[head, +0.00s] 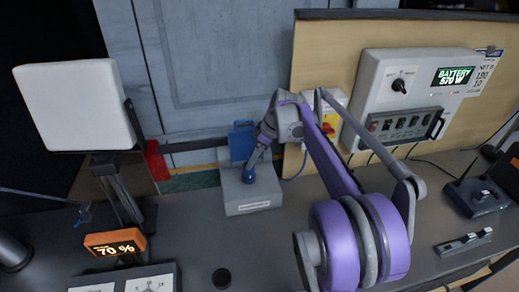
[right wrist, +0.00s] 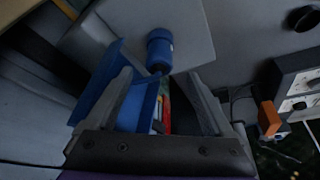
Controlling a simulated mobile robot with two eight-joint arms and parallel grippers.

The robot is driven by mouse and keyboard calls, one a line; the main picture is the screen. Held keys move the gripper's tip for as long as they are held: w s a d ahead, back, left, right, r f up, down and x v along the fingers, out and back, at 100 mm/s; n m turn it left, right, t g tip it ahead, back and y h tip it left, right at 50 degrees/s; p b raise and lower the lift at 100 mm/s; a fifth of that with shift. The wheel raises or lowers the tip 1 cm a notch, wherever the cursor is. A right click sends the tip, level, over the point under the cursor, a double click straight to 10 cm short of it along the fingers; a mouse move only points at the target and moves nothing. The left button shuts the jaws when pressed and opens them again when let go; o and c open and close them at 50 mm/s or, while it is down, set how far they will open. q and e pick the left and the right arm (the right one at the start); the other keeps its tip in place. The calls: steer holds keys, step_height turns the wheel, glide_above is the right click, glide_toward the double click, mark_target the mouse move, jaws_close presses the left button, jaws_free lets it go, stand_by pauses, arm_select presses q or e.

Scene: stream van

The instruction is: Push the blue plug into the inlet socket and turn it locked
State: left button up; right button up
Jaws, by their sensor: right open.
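The blue plug (head: 249,175) is a short cylinder at the front of a grey box (head: 254,200) on the counter. In the right wrist view the plug (right wrist: 159,48) shows beyond the fingertips, against a grey surface. A blue upright part (head: 242,140), which may be the inlet socket or its cover, stands on the box. A blue panel (right wrist: 95,100) also shows behind one finger in the wrist view. I cannot tell whether the plug is seated. My right gripper (head: 260,154) is over the box, and its fingers (right wrist: 165,90) are apart with nothing gripped. My left gripper is out of view.
A beige wall with a battery panel (head: 368,92) and a red and yellow switch box (head: 330,122) stands behind my right arm. A white light panel (head: 75,104) and an orange 70 % display (head: 115,243) are at left.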

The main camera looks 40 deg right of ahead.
mark_target(250, 174)
steer(key=x, duration=0.6)
steer(key=shift+w+f, duration=0.25)
jaws_close()
stand_by(0.5)
